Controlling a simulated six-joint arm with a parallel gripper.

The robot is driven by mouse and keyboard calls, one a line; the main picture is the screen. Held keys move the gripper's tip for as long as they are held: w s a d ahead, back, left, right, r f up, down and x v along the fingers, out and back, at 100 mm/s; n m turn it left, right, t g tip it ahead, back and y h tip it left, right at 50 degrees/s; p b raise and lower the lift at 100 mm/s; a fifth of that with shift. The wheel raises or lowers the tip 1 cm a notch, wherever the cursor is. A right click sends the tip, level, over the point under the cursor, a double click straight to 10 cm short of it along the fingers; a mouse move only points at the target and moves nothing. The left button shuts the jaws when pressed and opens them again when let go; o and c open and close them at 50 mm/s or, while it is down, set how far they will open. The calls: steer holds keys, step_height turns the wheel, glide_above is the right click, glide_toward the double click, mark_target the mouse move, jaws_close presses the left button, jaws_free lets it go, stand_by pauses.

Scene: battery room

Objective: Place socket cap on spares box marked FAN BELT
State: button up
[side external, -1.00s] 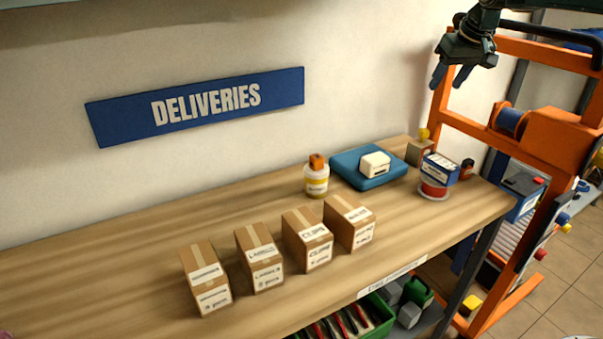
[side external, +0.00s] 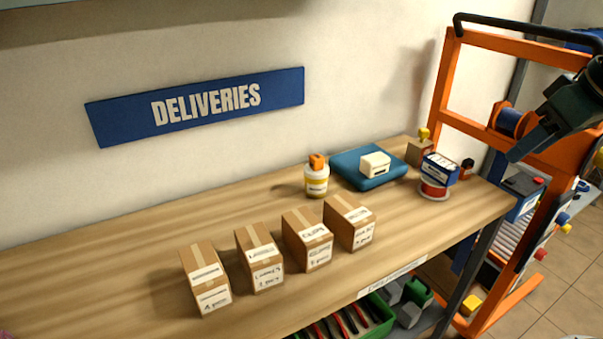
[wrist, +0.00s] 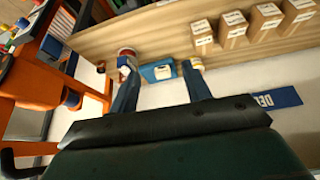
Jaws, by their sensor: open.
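No socket cap can be picked out for certain. A small white block with a dark slot (side external: 375,163) lies on a blue pad (side external: 350,180) at the back of the bench; it also shows in the wrist view (wrist: 163,71). Several cardboard boxes (side external: 270,275) stand in a row at the bench's front; their labels are too blurred for me to find FAN BELT.
A white bottle with an orange cap (side external: 316,180) stands left of the pad. An orange frame (side external: 480,50) stands at the right. The bench's left part (side external: 90,280) is clear.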

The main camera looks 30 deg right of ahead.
steer(key=s+a+f, duration=0.1)
steer(key=s+f, duration=0.4)
steer(key=s, duration=0.2)
steer(key=shift+s+a+n, duration=0.35)
steer(key=shift+s+n, duration=0.05)
